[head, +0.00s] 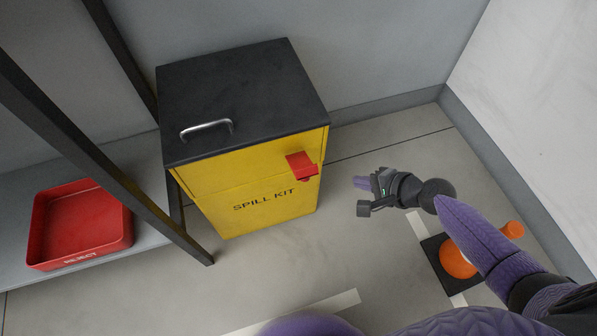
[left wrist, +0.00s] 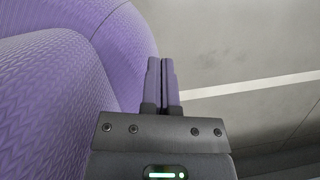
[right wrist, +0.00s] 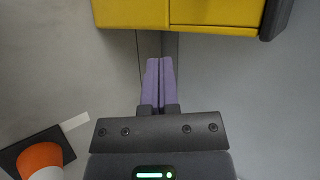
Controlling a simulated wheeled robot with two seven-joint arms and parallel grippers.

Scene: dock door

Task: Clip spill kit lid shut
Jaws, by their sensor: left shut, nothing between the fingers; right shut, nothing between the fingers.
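The yellow spill kit box (head: 255,205) stands on the floor with its dark lid (head: 235,95) down on top. The lid has a silver handle (head: 206,127). A red clip (head: 301,166) sits at the top front edge, tilted outward from the front face. My right gripper (head: 362,184) is shut and empty, to the right of the box and apart from it. In the right wrist view its fingers (right wrist: 160,82) point toward the yellow box (right wrist: 215,14); the clip is not visible there. My left gripper (left wrist: 161,82) is shut and empty, over bare floor beside my own purple body.
A red reject tray (head: 80,222) lies on a grey shelf with dark posts (head: 110,160) left of the box. An orange and white cone (head: 458,262) on a black base is under my right arm. Walls close the back and right. Floor before the box is clear.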

